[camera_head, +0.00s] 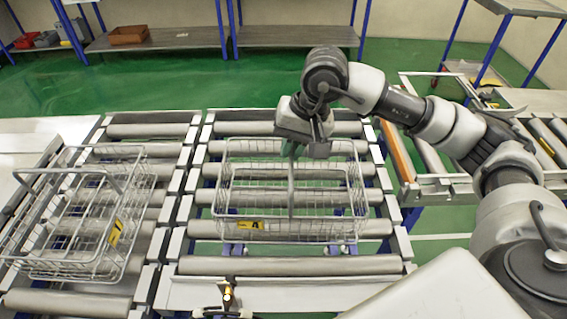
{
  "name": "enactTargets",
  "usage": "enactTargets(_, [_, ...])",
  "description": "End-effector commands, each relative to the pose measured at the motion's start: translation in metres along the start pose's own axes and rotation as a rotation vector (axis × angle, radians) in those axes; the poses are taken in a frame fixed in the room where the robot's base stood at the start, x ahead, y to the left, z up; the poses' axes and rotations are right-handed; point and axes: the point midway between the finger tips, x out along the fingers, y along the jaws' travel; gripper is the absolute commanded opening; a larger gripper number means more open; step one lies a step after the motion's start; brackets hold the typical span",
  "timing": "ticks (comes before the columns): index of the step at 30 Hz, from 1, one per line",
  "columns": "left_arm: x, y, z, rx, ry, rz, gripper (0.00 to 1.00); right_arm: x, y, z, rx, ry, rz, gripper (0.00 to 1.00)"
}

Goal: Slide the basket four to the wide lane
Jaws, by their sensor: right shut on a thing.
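A wire basket (338,200) with a yellow tag (250,225) stands upright on the wide middle roller lane (290,265). The mark on its tag is too small to read surely. My left gripper is not in view.
A black and yellow fitting (229,292) stands at the near edge of the middle lane. Another roller section (430,155) with an orange strip lies at the right. Free rollers show before and behind the middle basket. Shelves (300,37) stand along the back.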

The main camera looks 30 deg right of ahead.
Motion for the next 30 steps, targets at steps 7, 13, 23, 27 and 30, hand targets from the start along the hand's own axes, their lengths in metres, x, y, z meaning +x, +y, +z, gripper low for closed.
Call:
enactTargets(7, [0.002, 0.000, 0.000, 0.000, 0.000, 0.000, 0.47, 0.000, 0.000, 0.003, 0.000, 0.001, -0.001, 0.00])
enactTargets(13, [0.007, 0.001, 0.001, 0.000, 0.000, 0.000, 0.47, 0.000, 0.001, 0.015, -0.001, 0.002, -0.001, 0.00])
enactTargets(23, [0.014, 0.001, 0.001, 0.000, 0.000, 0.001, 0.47, 0.000, 0.001, 0.037, -0.002, 0.001, -0.001, 0.00])
enactTargets(27, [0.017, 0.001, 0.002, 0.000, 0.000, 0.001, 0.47, 0.000, 0.001, 0.047, -0.002, 0.001, -0.002, 0.00])
enactTargets(30, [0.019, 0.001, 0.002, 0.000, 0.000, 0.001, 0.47, 0.000, 0.001, 0.053, -0.002, 0.001, -0.002, 0.00])
